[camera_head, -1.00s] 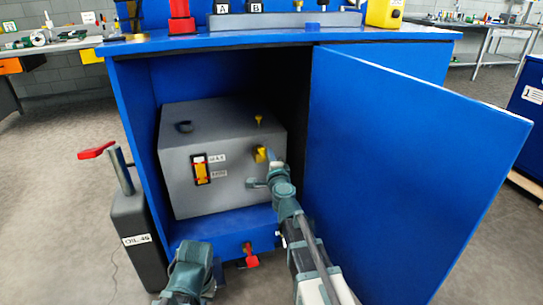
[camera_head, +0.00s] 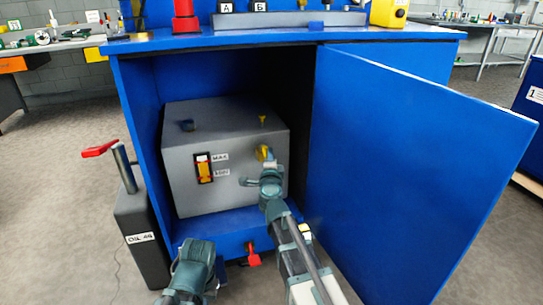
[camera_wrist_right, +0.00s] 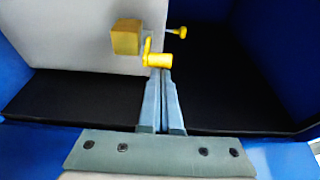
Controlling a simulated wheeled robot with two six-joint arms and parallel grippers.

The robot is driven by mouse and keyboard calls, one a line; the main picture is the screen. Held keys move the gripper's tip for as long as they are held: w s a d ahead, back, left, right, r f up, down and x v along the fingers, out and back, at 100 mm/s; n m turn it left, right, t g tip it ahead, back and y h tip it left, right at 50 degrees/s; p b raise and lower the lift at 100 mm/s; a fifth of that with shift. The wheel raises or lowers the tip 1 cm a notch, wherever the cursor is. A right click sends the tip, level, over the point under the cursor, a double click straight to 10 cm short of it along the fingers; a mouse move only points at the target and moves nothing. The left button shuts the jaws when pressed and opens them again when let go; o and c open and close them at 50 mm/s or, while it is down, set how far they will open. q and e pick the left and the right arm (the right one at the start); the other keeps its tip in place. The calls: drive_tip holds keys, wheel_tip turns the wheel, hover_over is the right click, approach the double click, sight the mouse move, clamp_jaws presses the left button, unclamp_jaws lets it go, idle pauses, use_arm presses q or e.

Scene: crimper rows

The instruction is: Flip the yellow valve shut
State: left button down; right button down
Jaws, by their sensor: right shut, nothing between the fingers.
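The yellow valve (camera_head: 264,153) is on the front of the grey tank (camera_head: 235,190), inside the blue cabinet. In the right wrist view its yellow block (camera_wrist_right: 127,37) stands out from the grey face, with a yellow lever (camera_wrist_right: 158,60) beside it. My right gripper (camera_wrist_right: 160,72) is shut and empty, its fingertips right at the lever's lower side; I cannot tell whether they touch it. In the head view my right gripper (camera_head: 268,166) reaches in at the valve and partly covers it. Only a teal part of my left arm shows at the bottom, not its jaws.
The blue cabinet door (camera_head: 410,170) stands open on the right. A red-handled valve (camera_head: 252,256) is below the cabinet floor. A dark oil can (camera_head: 142,235) stands at left.

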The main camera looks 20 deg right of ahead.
drive_tip(key=shift+a, duration=0.7)
drive_tip(key=w+a+m+g+h, duration=0.4)
drive_tip(key=w+a+m+h, duration=0.2)
drive_tip(key=w+a+h, duration=0.1)
drive_tip(key=shift+w+a+g+h, duration=0.3)
drive_tip(key=shift+a+h, duration=0.3)
drive_tip(key=shift+a, duration=0.25)
drive_tip(key=shift+w, duration=0.1)
idle(0.3)
